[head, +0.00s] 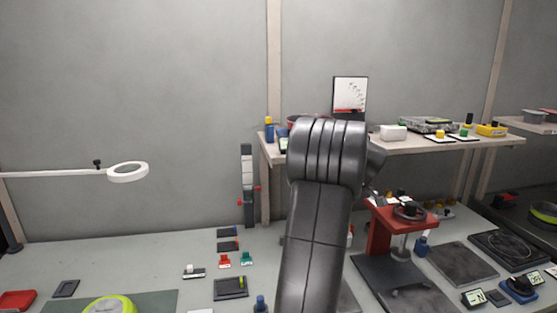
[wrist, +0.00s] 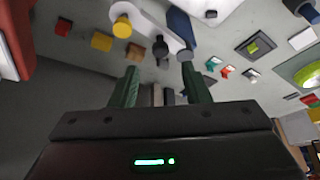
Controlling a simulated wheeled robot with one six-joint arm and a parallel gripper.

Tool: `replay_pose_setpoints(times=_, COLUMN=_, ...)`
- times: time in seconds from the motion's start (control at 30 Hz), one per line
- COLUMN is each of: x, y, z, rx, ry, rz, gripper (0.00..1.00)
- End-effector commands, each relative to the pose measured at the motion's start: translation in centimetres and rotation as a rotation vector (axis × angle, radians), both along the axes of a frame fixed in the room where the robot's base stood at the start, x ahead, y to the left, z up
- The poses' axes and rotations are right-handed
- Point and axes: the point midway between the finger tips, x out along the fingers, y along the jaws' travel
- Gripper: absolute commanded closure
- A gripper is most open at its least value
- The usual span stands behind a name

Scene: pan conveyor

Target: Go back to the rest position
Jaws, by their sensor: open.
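My gripper (wrist: 158,85) shows in the wrist view with two dark green fingers spread apart. It is open and nothing is held between the fingers. A grey-white link-shaped part with a yellow knob (wrist: 122,27) and a dark blue cylinder (wrist: 181,27) lie beyond the fingertips, apart from them as far as I can tell. In the head view my dark arm rises through the middle of the picture and hides part of the bench and shelf; my gripper is not visible there.
A grey bench (head: 150,262) carries a red press (head: 379,232), dark plates (head: 462,262) and small parts. A shelf (head: 440,144) with boxes stands behind my arm. A ring lamp (head: 128,172) juts in at left. A red-edged object (wrist: 22,35) is close at the wrist view's upper left.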

Motion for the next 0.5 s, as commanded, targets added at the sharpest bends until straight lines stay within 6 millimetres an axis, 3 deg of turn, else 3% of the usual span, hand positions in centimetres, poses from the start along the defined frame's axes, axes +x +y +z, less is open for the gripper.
replay_pose_setpoints(times=0.23, x=1.1, y=1.2, z=-3.9, rx=0.001, ry=0.003, rz=0.000, gripper=0.57)
replay_pose_setpoints(times=0.5, x=1.6, y=1.8, z=-5.6, rx=0.001, ry=0.001, rz=-0.001, gripper=0.57)
